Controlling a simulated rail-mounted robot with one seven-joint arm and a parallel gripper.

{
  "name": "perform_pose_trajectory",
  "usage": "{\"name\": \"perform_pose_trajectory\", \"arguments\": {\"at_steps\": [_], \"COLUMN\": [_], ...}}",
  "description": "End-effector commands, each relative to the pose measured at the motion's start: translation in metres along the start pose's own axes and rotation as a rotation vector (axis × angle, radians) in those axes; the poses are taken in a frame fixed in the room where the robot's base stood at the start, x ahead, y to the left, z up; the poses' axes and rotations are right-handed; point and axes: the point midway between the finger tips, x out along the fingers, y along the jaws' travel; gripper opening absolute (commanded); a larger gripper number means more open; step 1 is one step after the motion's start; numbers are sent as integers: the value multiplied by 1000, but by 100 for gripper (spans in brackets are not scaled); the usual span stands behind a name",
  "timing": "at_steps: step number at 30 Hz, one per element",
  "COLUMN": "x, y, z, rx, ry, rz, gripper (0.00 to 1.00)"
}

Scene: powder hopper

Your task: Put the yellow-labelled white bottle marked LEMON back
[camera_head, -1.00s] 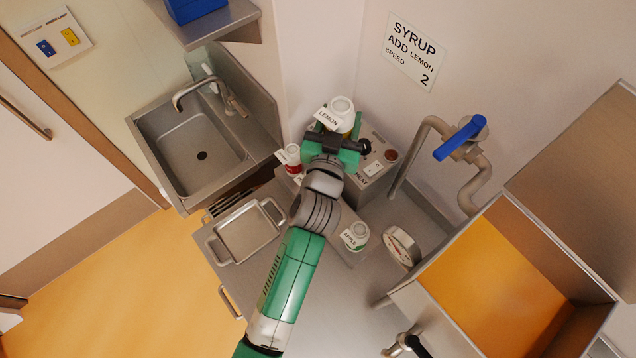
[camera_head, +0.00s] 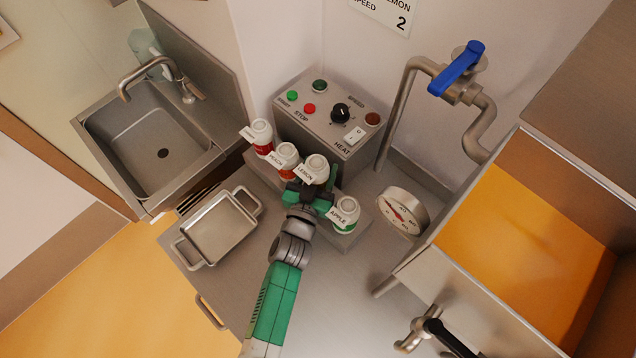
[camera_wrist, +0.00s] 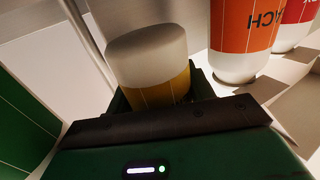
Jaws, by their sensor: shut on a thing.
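The white LEMON bottle (camera_head: 316,166) with the yellow label stands in the row of bottles, between the orange-labelled PEACH bottle (camera_head: 286,160) and the green-labelled APPLE bottle (camera_head: 345,213). My gripper (camera_head: 308,193) is shut on it from the front. In the wrist view the white and yellow bottle (camera_wrist: 150,62) sits between the jaws, and the PEACH bottle (camera_wrist: 243,35) is beside it, apart. The bottle looks upright. The low grey rack (camera_head: 262,172) is under the row. The bottle's base is hidden, so I cannot tell whether it touches the rack.
A red-labelled bottle (camera_head: 260,136) ends the row at left. Behind is a control box (camera_head: 325,118) with knob and buttons. A metal tray (camera_head: 219,228) lies at left, near the sink (camera_head: 150,140). A dial gauge (camera_head: 402,211) and hopper (camera_head: 530,245) are at right.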

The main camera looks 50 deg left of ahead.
Motion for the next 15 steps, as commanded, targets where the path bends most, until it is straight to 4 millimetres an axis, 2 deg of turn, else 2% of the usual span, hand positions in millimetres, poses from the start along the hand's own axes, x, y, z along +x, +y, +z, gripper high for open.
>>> {"name": "perform_pose_trajectory", "arguments": {"at_steps": [5, 11, 15], "x": [0, 1, 1], "y": [0, 0, 0], "z": [5, 39, 37], "rx": [0, -1, 0], "ry": [1, 1, 2], "rz": [0, 0, -1], "gripper": [22, 22, 22]}}
